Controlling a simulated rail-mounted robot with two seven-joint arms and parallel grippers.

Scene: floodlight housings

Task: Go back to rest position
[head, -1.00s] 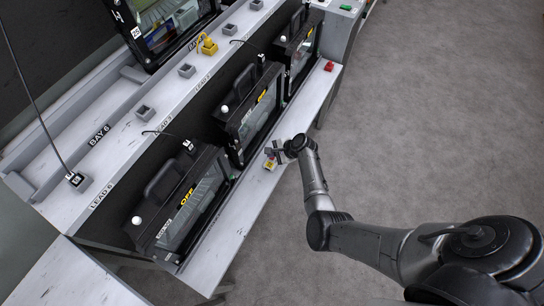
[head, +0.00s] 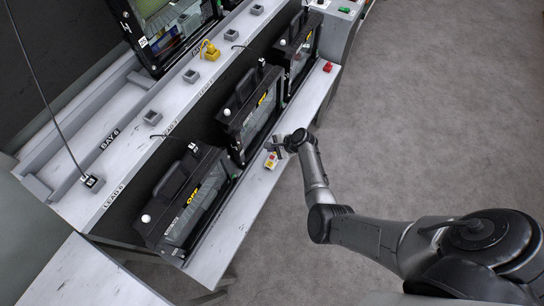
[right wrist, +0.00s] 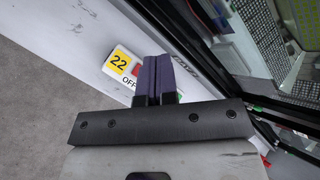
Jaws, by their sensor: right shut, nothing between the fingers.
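My right gripper (head: 280,148) is at the front ledge (head: 238,215) of the bench, with its arm reaching in from the lower right. In the right wrist view its two dark purple fingers (right wrist: 159,78) are together with nothing between them. The same box shows in the head view (head: 270,163) just below the gripper. My left gripper is not in view.
Several black floodlight housings stand along the bench: a near one (head: 188,200), a middle one (head: 250,115) and a far one (head: 298,48). A yellow plug (head: 210,51) sits on the upper shelf. A red object (head: 328,67) is on the ledge. Grey floor (head: 430,110) to the right is clear.

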